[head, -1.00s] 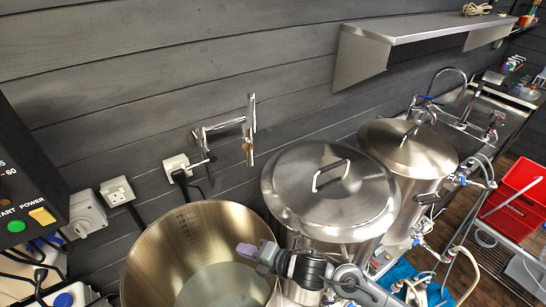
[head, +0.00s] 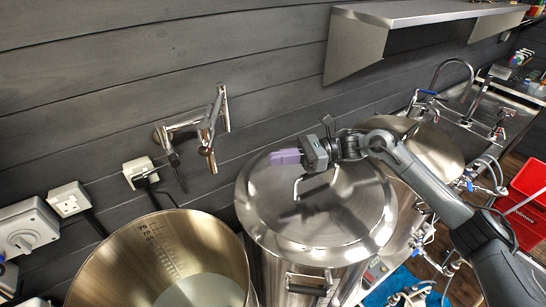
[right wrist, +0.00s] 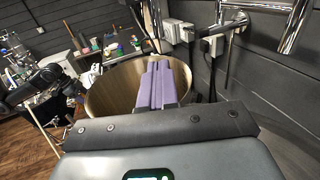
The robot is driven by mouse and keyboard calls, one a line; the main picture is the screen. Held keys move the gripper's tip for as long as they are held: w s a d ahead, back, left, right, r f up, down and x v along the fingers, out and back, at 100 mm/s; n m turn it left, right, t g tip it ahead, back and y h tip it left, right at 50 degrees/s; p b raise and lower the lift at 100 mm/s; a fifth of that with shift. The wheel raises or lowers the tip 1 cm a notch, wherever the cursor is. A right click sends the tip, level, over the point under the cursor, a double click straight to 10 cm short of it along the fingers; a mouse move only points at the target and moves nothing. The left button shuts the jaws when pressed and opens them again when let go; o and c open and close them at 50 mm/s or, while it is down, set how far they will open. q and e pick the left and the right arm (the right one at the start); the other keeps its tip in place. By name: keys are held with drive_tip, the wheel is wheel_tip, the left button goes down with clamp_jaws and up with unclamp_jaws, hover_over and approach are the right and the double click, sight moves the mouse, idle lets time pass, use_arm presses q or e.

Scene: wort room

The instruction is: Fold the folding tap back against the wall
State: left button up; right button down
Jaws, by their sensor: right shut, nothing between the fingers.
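The chrome folding tap (head: 209,130) is fixed to the dark plank wall above the open pot. Its jointed arm reaches out from the wall mount, and its long upright tube stands at the outer end, apart from the wall. In the right wrist view, chrome tubing (right wrist: 296,24) shows at the upper right. My right gripper (head: 285,157), with purple fingers, is shut and empty. In the head view it appears over the lidded pot, right of the tap and apart from it. The fingers (right wrist: 162,85) also show in the right wrist view.
The open steel pot (head: 100,265) stands below the tap. The lidded pot (head: 345,215), with a handle on top, stands right of it. Wall sockets (head: 70,199) with cables sit at the left. A steel shelf (head: 425,17) juts out at the upper right.

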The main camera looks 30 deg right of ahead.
drive_tip(key=p+x, duration=0.6)
drive_tip(key=x, duration=0.6)
drive_tip(key=shift+w+a, duration=0.1)
drive_tip(key=shift+a, duration=0.1)
